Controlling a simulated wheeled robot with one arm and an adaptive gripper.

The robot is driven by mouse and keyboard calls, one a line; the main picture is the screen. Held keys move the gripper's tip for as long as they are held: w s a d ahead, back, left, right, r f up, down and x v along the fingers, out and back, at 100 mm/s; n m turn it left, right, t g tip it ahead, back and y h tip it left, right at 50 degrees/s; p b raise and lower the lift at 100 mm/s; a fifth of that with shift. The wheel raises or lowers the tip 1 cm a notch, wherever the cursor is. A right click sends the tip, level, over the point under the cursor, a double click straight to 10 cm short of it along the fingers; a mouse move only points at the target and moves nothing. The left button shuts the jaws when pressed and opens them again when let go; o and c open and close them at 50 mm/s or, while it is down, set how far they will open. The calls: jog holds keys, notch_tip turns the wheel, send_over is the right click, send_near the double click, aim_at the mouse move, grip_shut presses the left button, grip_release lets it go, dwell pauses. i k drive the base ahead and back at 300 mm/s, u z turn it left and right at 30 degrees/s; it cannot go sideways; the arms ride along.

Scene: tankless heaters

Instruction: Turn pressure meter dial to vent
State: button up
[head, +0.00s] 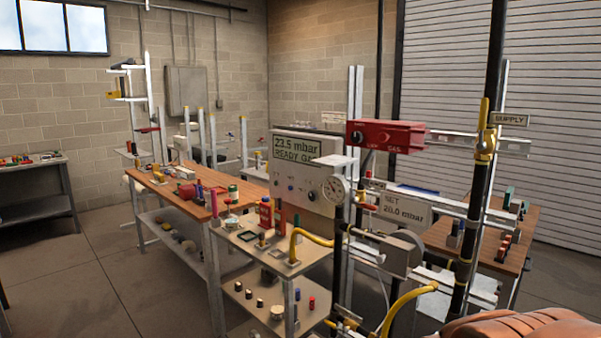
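A grey pressure meter (300,172) stands in the middle of the head view. Its green display (296,147) reads 23.5 mbar and READY GAS. Small knobs or buttons sit below the display, and a larger dark dial (312,196) is at the lower right of the face. The dial's setting and any vent label are too small to read. A round white gauge (335,190) on a black pipe stands in front of the meter's right side.
A red gas leak box (390,136) is mounted right of the meter. A black pipe (475,190) with a yellow valve handle (484,125) rises at the right. Yellow hoses (405,302) hang low. A wooden bench (160,187) stands left; the floor (60,275) there is clear.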

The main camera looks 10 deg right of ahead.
aim_at(313, 197)
jog(key=u, duration=0.55)
jog(key=i, duration=0.85)
jog(key=u, duration=0.65)
jog(key=i, duration=0.8)
